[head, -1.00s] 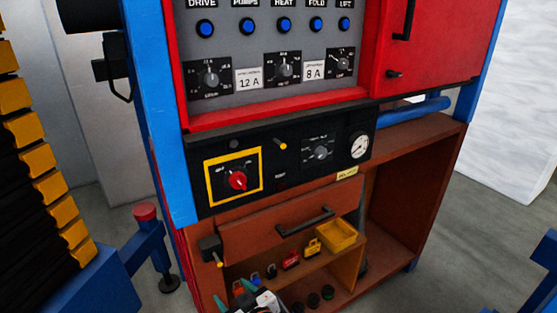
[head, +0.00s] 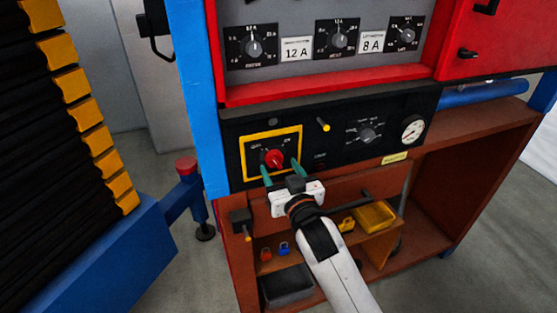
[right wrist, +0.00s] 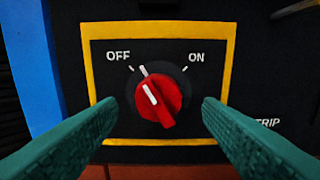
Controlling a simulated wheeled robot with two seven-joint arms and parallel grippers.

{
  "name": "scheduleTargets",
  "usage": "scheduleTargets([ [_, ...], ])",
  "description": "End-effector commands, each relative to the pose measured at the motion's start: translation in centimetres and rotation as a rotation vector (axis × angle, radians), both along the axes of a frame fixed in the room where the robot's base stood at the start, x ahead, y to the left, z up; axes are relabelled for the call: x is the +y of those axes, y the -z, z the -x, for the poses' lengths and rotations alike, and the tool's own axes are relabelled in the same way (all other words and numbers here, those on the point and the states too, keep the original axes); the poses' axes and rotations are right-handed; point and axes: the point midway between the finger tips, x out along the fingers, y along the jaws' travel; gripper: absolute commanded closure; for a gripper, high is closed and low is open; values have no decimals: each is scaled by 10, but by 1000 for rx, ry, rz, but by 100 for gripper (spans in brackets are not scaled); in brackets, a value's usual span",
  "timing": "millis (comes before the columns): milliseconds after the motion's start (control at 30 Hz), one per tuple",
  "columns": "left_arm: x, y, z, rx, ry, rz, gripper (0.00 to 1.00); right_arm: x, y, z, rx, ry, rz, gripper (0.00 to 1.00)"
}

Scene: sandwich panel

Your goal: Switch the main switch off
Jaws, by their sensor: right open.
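The main switch is a red knob (head: 274,159) on a yellow-framed black plate on the panel. In the right wrist view the knob (right wrist: 166,103) has a white line tilted up and to the left, between upright and the OFF tick. OFF is at upper left, ON at upper right. My right gripper (head: 281,170) is open, its green fingers pointing at the plate. In the right wrist view the fingers (right wrist: 160,106) stand left and right of the knob, with clear gaps; they do not touch it. My left gripper is not in view.
A black strip holds a selector dial (head: 368,134), a gauge (head: 412,130) and a small yellow-tipped lever (head: 323,125). Below are a drawer handle (head: 367,197), a yellow bin (head: 375,215) and shelves. A blue post (head: 200,100) stands left of the switch.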

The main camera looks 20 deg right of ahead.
Motion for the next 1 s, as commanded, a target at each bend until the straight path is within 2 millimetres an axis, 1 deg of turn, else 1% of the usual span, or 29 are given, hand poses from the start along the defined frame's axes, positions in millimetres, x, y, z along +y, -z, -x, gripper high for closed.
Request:
scheduleTargets([
  [33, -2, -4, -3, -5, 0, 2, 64, 0, -2, -7, 0, 0, 0, 40],
  [100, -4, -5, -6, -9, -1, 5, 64, 1, -1, -14, 0, 0, 0, 40],
  [200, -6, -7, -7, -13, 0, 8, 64, 1, 0, -20, 0, 0, 0, 40],
  [500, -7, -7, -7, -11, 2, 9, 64, 1, 1, -22, 0, 0, 0, 40],
  [533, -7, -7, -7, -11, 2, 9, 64, 1, 1, -22, 0, 0, 0, 41],
  [567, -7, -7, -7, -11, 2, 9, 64, 1, 1, -22, 0, 0, 0, 46],
  [700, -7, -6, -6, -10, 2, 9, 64, 1, 1, -22, 0, 0, 0, 69],
  [800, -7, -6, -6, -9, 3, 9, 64, 1, 1, -22, 0, -1, 0, 84],
  [900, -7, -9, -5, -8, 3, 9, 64, 1, -1, -22, 0, -1, 27, 84],
  [1000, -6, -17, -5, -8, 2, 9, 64, 1, -3, -22, -4, -1, 133, 84],
])
